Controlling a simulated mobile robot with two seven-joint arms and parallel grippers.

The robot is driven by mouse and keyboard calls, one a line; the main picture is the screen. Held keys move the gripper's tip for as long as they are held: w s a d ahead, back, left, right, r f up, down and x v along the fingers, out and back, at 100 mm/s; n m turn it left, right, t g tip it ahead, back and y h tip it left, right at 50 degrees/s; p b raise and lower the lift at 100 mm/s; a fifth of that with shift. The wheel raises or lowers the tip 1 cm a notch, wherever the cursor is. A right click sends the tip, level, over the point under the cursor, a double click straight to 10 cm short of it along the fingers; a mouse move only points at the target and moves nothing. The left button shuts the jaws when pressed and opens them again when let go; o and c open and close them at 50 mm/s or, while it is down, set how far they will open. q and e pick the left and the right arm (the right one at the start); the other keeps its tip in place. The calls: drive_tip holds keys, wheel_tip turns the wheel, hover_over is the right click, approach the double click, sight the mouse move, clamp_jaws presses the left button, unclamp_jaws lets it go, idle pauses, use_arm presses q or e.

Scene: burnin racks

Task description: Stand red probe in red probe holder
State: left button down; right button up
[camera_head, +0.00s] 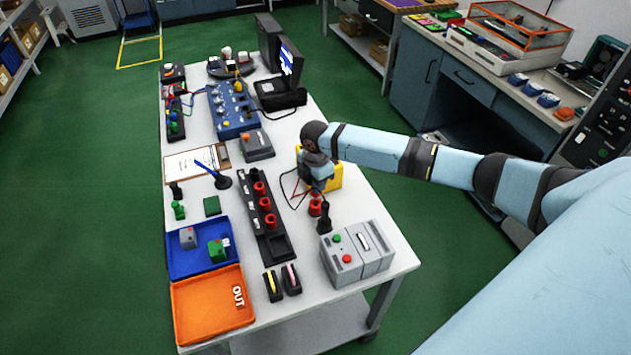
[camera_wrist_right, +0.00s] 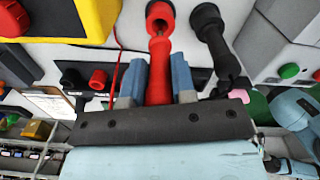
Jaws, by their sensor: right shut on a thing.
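My right gripper (camera_wrist_right: 159,78) is shut on the red probe (camera_wrist_right: 159,70), which stands between its two blue-grey fingers in the right wrist view. The red probe holder (camera_wrist_right: 160,14) is a round red cup just beyond the probe's end. The probe's narrow end reaches the holder's mouth; I cannot tell whether it is seated inside. In the head view my right gripper (camera_head: 318,184) is over the table, just above the red probe holder (camera_head: 315,207), and mostly hides the probe. My left gripper is in neither view.
The black probe (camera_head: 325,215) stands in a black holder beside the red one. A yellow meter (camera_head: 334,176) is behind my gripper, with thin leads on the table. A grey box with buttons (camera_head: 358,255) stands nearby in front. A black rack (camera_head: 264,222) with red cups lies left.

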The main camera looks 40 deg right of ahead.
drive_tip(key=shift+f, duration=0.45)
drive_tip(key=shift+r, duration=0.1)
drive_tip(key=shift+p, duration=0.3)
idle(0.6)
drive_tip(key=shift+p, duration=0.4)
drive_tip(key=shift+f+b, duration=0.6)
drive_tip(key=shift+f, duration=1.15)
